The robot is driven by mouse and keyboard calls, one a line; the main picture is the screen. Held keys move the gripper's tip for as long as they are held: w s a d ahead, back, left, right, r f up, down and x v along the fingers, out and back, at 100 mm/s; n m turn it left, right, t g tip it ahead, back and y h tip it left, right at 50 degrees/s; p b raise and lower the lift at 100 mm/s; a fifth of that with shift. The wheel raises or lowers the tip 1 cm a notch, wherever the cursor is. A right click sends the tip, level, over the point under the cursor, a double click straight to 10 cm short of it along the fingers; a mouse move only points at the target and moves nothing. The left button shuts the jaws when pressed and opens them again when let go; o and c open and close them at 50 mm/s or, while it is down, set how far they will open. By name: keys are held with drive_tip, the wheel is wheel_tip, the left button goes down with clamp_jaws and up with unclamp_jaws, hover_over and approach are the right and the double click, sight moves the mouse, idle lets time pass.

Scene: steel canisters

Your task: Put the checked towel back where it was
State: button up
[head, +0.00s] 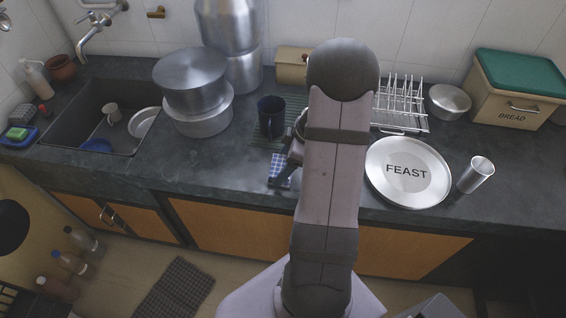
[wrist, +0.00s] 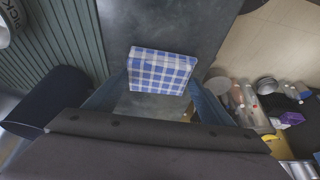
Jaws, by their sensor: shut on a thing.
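The blue-and-white checked towel (wrist: 162,70) is a small folded block between the fingers of my gripper (wrist: 160,84) in the wrist view. My gripper is shut on it. In the head view the towel (head: 280,170) shows near the front edge of the counter, just left of my arm, which hides part of my gripper (head: 284,176). I cannot tell whether the towel touches the counter.
A dark mug (head: 270,117) stands on the green ribbed mat (head: 262,138) behind the towel. The FEAST plate (head: 408,188) and a steel tumbler (head: 476,174) are to the right. Stacked pots (head: 190,82) and the sink (head: 70,135) are left. Counter left of the towel is clear.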

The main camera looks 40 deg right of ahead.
drive_tip(key=shift+f, duration=0.25)
drive_tip(key=o, duration=1)
drive_tip(key=shift+c, duration=0.2)
drive_tip(key=shift+r, duration=0.15)
drive_tip(key=shift+r, duration=0.15)
drive_tip(key=b+v, duration=0.2)
drive_tip(key=v, duration=1)
drive_tip(key=s+a+f+m+g+h, duration=0.1)
drive_tip(key=s+a+m, duration=0.3)
drive_tip(key=a, duration=0.7)
drive_tip(key=s+a+f+m+g+h, duration=0.2)
drive_tip(key=s+a+f+m, duration=0.2)
drive_tip(key=a, duration=0.7)
drive_tip(key=shift+s+a+f+m, duration=0.2)
drive_tip(key=shift+s+a+m, duration=0.25)
drive_tip(key=shift+s, duration=0.4)
